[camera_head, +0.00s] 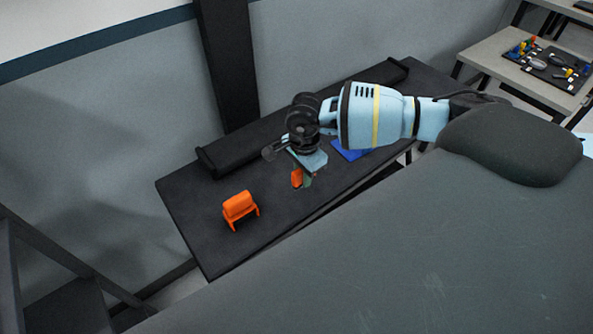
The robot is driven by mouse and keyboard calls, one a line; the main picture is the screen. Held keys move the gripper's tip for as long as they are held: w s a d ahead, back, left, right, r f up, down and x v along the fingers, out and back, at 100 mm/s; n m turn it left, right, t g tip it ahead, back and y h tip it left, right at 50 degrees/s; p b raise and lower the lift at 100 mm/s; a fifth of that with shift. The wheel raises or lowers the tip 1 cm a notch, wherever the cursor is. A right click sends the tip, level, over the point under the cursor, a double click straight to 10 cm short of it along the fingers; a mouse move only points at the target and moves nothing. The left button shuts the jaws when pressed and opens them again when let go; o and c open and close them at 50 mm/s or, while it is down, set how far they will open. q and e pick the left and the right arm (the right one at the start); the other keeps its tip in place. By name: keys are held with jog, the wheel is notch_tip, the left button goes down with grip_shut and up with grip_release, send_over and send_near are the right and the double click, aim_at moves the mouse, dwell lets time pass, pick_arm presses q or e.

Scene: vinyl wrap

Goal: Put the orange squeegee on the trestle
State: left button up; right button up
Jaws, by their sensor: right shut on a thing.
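The orange squeegee (296,179) shows as a small orange piece at the fingertips of my right gripper (303,178). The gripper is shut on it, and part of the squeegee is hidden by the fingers. It is over the dark table; I cannot tell whether the squeegee touches the top. An orange stand with short legs, which looks like the trestle (240,206), stands on the table to the left of the gripper and nearer its front left end. Nothing shows on top of it. My left gripper is not in view.
The dark table (205,235) has a long black roll or bar (225,156) along its back. A blue flat thing (347,152) lies behind my right wrist. The table is clear between gripper and trestle. Another table (491,60) with tools stands at upper right.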

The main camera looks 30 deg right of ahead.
jog(key=shift+w+d+f, duration=0.1)
jog(key=shift+w, duration=0.85)
jog(key=shift+w+d+f, duration=0.1)
jog(key=shift+w, duration=0.85)
jog(key=shift+f, duration=1.75)
jog(key=shift+f, duration=0.1)
jog(key=o, duration=0.9)
notch_tip(320, 180, up, 12)
jog(key=shift+r, duration=0.15)
